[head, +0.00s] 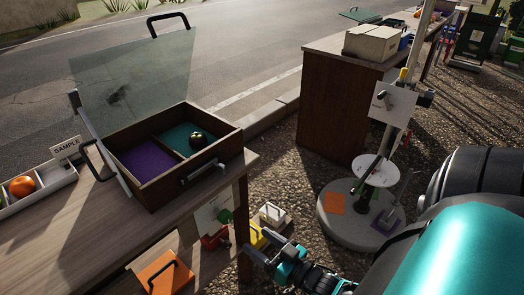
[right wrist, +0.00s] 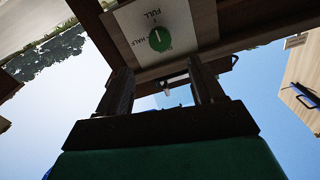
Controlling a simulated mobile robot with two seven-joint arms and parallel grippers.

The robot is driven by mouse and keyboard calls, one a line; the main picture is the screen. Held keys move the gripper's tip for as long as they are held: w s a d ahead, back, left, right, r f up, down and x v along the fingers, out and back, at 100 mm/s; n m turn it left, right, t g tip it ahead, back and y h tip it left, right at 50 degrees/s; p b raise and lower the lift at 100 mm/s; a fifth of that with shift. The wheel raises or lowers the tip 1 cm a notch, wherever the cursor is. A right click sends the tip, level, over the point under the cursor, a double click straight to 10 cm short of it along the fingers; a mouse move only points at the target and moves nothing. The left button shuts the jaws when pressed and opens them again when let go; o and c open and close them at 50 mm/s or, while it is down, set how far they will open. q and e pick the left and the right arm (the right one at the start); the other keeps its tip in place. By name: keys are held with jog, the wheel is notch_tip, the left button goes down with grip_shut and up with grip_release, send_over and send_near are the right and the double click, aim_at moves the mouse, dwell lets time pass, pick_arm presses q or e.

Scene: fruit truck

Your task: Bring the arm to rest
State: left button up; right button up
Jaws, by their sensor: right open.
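My right gripper (head: 256,246) is low beside the front right corner of the wooden counter (head: 90,240), its arm coming in from the lower right. In the right wrist view its two dark fingers (right wrist: 163,95) stand apart, with nothing seen held between them. Beyond them is a white plate with a green dial (right wrist: 160,38) marked HALF and FULL. The dial also shows in the head view (head: 226,215), on the counter's side. I cannot tell the exact gap between gripper and counter. My left gripper is out of view.
A wooden case (head: 163,192) with its clear lid raised stands on the counter; a dark round fruit (head: 197,140) lies in its teal compartment. A sample tray (head: 56,178) holds an orange fruit (head: 22,186). A post stand (head: 335,228) and another counter (head: 335,110) stand to the right.

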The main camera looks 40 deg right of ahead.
jog(key=shift+a, duration=0.1)
dwell(0.3)
jog(key=s+a+r+n+g+p, duration=0.2)
jog(key=a+g, duration=0.5)
jog(key=a, duration=0.6)
jog(key=shift+s+a+r+n, duration=0.35)
jog(key=shift+s+n, duration=0.35)
jog(key=shift+s, duration=0.5)
jog(key=shift+d, duration=0.1)
